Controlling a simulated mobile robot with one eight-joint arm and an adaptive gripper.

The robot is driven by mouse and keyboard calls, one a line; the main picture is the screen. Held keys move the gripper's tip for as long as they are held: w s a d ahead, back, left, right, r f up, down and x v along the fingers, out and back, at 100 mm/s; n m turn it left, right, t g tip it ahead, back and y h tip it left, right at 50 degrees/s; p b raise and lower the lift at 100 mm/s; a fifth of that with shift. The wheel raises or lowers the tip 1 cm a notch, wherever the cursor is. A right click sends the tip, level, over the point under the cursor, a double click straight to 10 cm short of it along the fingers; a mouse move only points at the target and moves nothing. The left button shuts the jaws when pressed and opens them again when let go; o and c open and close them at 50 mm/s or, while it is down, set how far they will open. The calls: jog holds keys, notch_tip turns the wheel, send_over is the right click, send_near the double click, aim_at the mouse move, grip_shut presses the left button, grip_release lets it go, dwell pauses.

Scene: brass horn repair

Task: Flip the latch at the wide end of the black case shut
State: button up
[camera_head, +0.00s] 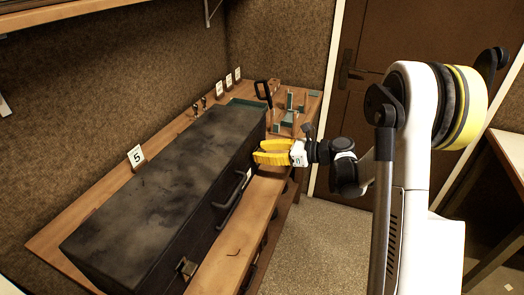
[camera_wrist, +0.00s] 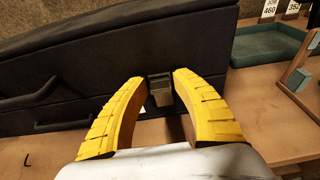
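The long black case (camera_head: 165,185) lies on the wooden bench with its lid down. My gripper (camera_head: 256,152) is at the front face of its far end. In the wrist view my gripper (camera_wrist: 158,80) has its two yellow fingers apart, one on each side of a metal latch (camera_wrist: 160,92) on the case (camera_wrist: 85,75). The latch has a dark upper part and a lighter tab below; I cannot tell if it is fastened or if the fingers touch it. Another latch (camera_head: 187,267) is at the near end.
The case handle (camera_head: 232,190) sticks out from the front face, left of my gripper in the wrist view. A teal tray (camera_wrist: 268,43) and a wooden rack (camera_head: 290,108) stand beyond the far end. A number 5 card (camera_head: 136,156) stands behind the case.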

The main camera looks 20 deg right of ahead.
jog(key=shift+o, duration=0.6)
jog(key=v, duration=1.2)
